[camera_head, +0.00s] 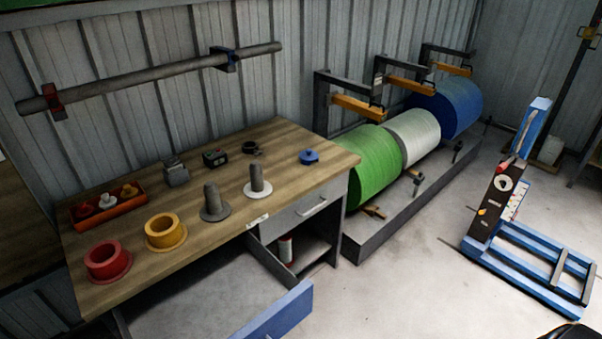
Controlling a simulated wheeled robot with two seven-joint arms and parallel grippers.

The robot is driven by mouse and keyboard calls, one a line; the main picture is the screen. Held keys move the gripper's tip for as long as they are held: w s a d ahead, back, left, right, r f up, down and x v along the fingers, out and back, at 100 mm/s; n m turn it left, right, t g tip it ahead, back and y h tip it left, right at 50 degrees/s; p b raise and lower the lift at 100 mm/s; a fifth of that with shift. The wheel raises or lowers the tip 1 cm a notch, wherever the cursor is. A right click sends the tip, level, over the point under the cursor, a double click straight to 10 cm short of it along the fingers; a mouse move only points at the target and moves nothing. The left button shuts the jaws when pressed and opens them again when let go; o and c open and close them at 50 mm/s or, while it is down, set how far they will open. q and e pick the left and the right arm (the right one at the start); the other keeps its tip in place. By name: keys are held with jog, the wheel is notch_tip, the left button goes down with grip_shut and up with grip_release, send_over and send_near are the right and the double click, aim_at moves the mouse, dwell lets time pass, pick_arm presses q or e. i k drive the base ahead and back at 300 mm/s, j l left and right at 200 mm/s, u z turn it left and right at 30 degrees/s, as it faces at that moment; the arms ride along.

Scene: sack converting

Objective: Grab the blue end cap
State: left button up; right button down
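A small blue end cap (309,156) with a raised knob lies flat near the back right corner of the wooden workbench (215,215). Nothing touches it and the wood around it is bare. Neither of my grippers can be made out in the head view.
On the bench stand a red flanged ring (107,262), a yellow one (165,232), a grey post (213,203), a white-based post (257,183), an orange tray (109,204) and small devices. Green (369,165), white and blue rolls stand right. Open floor lies before the blue-framed stand (525,262).

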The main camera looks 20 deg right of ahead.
aim_at(307, 156)
jog(key=i+l, duration=0.15)
jog(key=l, duration=0.25)
jog(key=i+l, duration=0.15)
jog(key=l, duration=0.2)
jog(key=i+l, duration=0.15)
jog(key=l, duration=0.25)
jog(key=i+l, duration=0.15)
jog(key=l, duration=0.25)
